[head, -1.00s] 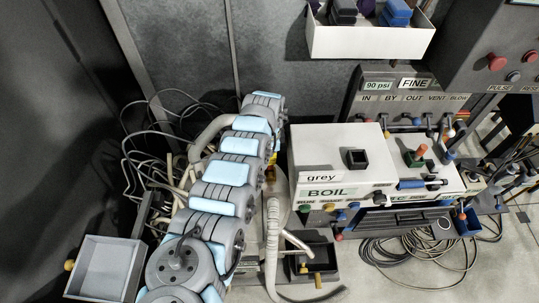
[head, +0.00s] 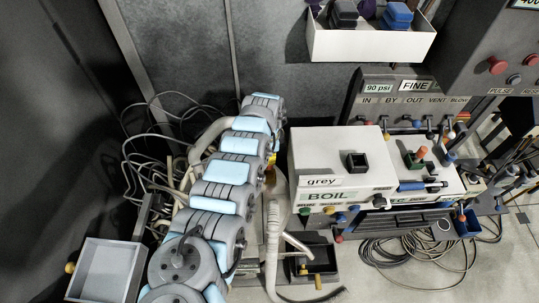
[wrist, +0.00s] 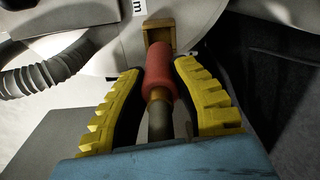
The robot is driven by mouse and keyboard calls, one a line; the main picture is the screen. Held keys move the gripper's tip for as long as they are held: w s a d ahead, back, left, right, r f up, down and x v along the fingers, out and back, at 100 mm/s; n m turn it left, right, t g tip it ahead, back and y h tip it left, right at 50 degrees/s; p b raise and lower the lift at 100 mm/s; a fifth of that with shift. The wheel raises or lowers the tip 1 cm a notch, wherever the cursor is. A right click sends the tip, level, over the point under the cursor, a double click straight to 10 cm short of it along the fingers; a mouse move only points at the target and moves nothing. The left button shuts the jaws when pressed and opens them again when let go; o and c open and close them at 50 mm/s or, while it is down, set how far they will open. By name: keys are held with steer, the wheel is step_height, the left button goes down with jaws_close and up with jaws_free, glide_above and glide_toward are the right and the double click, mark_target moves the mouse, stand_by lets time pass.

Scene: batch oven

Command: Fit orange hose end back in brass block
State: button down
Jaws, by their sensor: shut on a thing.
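In the wrist view my gripper (wrist: 160,100) has its yellow ribbed fingers on both sides of the orange-red hose end (wrist: 159,72) and is shut on it. A brass neck and a dark hose run from it back toward the palm. The brass block (wrist: 158,33) is straight ahead, against a pale rounded housing. The far tip of the hose end overlaps the block in the picture; I cannot tell whether it is inside, touching or just short of it. In the head view my own arm largely hides this spot.
A grey corrugated hose (wrist: 45,75) curves at the left of the wrist view. In the head view the white BOIL box (head: 330,160) stands right of my arm, with a black bin (head: 318,262) below it. A grey open tray (head: 104,270) is at lower left. Loose cables (head: 150,160) lie behind my arm.

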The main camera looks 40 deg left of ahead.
mark_target(269, 168)
steer(key=shift+f+b, duration=1.8)
steer(key=shift+f, duration=0.95)
steer(key=shift+f+b, duration=1.2)
steer(key=shift+f, duration=0.4)
stand_by(1.3)
steer(key=c, duration=0.9)
jaws_free()
steer(key=shift+r, duration=0.15)
steer(key=shift+r, duration=5.85)
